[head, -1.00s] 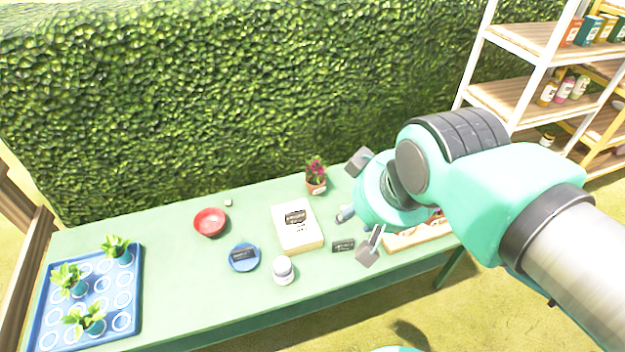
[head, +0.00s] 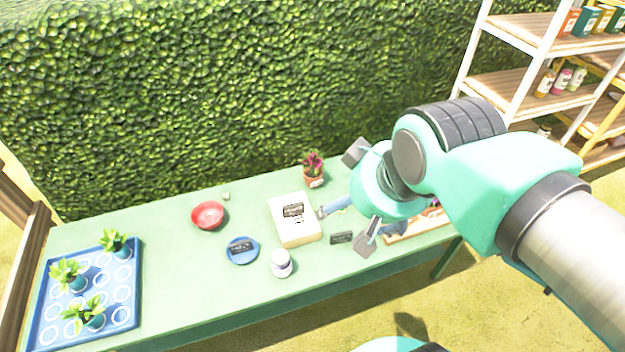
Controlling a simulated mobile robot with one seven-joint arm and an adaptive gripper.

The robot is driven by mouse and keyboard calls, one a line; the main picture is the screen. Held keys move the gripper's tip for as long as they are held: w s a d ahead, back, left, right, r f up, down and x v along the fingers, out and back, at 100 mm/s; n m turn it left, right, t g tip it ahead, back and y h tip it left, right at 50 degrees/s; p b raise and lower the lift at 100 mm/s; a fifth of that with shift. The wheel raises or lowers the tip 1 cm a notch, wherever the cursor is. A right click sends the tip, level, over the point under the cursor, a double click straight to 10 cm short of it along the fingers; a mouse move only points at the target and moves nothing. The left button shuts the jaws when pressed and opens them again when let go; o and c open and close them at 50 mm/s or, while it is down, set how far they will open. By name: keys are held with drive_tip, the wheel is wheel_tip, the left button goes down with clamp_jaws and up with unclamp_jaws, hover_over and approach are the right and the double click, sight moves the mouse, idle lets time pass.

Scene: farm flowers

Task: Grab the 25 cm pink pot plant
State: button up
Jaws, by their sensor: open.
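A small potted plant (head: 313,168) with dark pink flowers stands upright in a terracotta pot with a white label. It is at the back edge of the green table, left of my arm. My gripper (head: 358,198) is open above the right part of the table, its fingers spread apart. It is to the right of the potted plant and apart from it. The gripper's palm and part of the table behind it are hidden by my arm.
The green table (head: 185,275) holds a red bowl (head: 208,215), a cream box (head: 296,233), a blue plate (head: 242,256), a white jar (head: 281,263) and a blue seedling tray (head: 44,312). A hedge (head: 230,90) rises behind. A shelf (head: 508,90) stands at right.

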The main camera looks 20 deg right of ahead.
sight(316, 166)
drive_tip(key=shift+w, duration=0.1)
drive_tip(key=w+d+f+n+g+y+b, duration=0.15)
drive_tip(key=w+f, duration=0.25)
drive_tip(key=w, duration=1.1)
drive_tip(key=w+d+f+n+t, duration=0.15)
drive_tip(key=w+f, duration=0.25)
drive_tip(key=w, duration=1.1)
drive_tip(key=w+d+f, duration=0.3)
drive_tip(key=w+f, duration=0.4)
drive_tip(key=f, duration=0.2)
drive_tip(key=w+d+f+n+g+b, duration=0.1)
drive_tip(key=w+d+f, duration=0.3)
drive_tip(key=w+f, duration=0.3)
drive_tip(key=w+d+f+n, duration=0.1)
drive_tip(key=w+d+f, duration=0.2)
drive_tip(key=w+f, duration=0.4)
wheel_tip(316, 166, down, 6)
drive_tip(key=shift+w+d+r+b, duration=0.1)
drive_tip(key=shift+w+d+b, duration=0.1)
drive_tip(key=shift+d+b, duration=0.15)
drive_tip(key=shift+g, duration=0.3)
